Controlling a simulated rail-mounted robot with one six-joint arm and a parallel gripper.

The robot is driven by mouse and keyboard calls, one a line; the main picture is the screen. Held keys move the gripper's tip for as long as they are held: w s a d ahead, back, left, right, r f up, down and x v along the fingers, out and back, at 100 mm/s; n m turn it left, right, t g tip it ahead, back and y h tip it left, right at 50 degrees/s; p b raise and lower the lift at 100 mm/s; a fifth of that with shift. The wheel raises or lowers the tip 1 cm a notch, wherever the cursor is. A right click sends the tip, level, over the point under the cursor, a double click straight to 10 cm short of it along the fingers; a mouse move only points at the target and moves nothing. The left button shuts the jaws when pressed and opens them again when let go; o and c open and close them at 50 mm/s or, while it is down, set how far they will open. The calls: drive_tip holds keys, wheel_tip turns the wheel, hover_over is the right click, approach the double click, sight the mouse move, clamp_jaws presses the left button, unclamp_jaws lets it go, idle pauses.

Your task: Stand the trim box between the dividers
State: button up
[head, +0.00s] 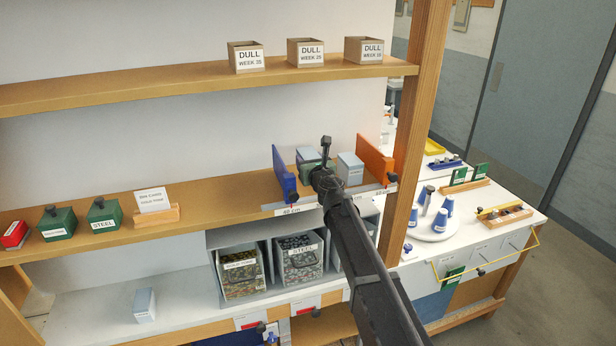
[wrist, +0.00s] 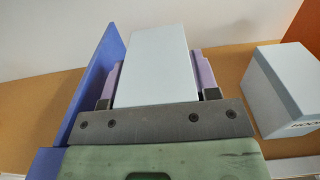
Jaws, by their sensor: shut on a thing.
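My gripper (wrist: 150,92) is shut on a pale grey-blue box (wrist: 157,62), with a purple finger on each side of it. No label shows on this box, so I cannot read whether it is the trim box. In the head view the held box (head: 308,154) is on the middle shelf, partly hidden by my arm. It is between the blue divider (head: 285,176) and the orange divider (head: 376,160), closer to the blue one. I cannot tell whether its base touches the shelf. A second pale box (head: 350,168) stands upright to its right, apart from it; its label is partly visible in the wrist view (wrist: 285,88).
Another pale box (head: 144,305) stands on the lower counter. Green knobbed boxes (head: 104,215) and a card holder (head: 156,210) are on the middle shelf at left. Several DULL boxes (head: 305,52) line the upper shelf. A wooden post (head: 413,120) rises right of the orange divider.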

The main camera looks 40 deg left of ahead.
wheel_tip(320, 180, down, 3)
drive_tip(key=shift+r+b, duration=0.15)
drive_tip(key=shift+b, duration=0.45)
drive_tip(key=shift+a+r+p, duration=0.15)
drive_tip(key=shift+r+p, duration=0.05)
drive_tip(key=shift+p, duration=0.1)
drive_tip(key=shift+f+b, duration=0.6)
drive_tip(key=shift+b, duration=0.05)
drive_tip(key=o, duration=1)
drive_tip(key=shift+r, duration=0.1)
